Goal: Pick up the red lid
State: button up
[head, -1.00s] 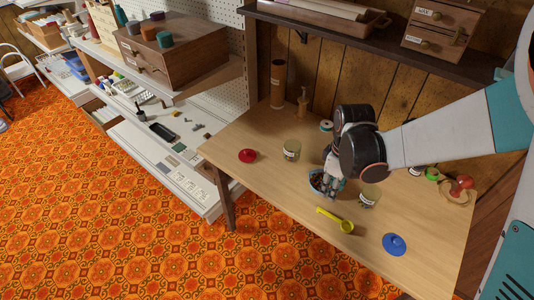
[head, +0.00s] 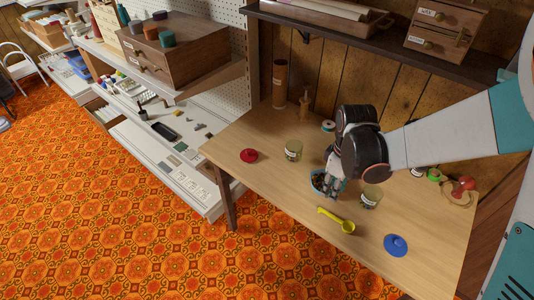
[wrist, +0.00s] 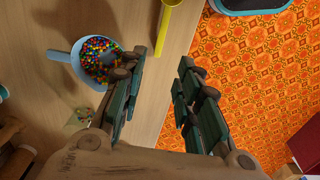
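The red lid (head: 249,155) lies on the wooden table near its left end, left of a glass jar (head: 293,150). I cannot make it out in the wrist view. My gripper (head: 331,182) is low over the middle of the table, to the right of the lid and well apart from it, partly hidden by my arm. In the wrist view my gripper (wrist: 158,85) is open, with a clear gap and nothing between its fingers. A light blue bowl (wrist: 77,57) of colourful beads sits beside one finger, which overlaps its rim in the picture.
A yellow scoop (head: 335,219) and a blue lid (head: 395,245) lie near the table's front edge. A second jar (head: 370,197) stands right of my gripper. A brown cylinder (head: 280,84) stands at the back. The tabletop around the red lid is clear.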

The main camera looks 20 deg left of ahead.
aim_at(248, 156)
jog(key=j+z, duration=0.1)
jog(key=j, duration=0.35)
jog(key=k+j+z, duration=0.1)
jog(key=j, duration=0.35)
jog(key=j+z, duration=0.1)
jog(key=j, duration=0.3)
jog(key=k+j+z, duration=0.1)
jog(key=j, duration=0.35)
jog(key=k+j+z, duration=0.1)
jog(key=j, duration=0.35)
jog(key=k+j+z, duration=0.1)
jog(key=j, duration=0.3)
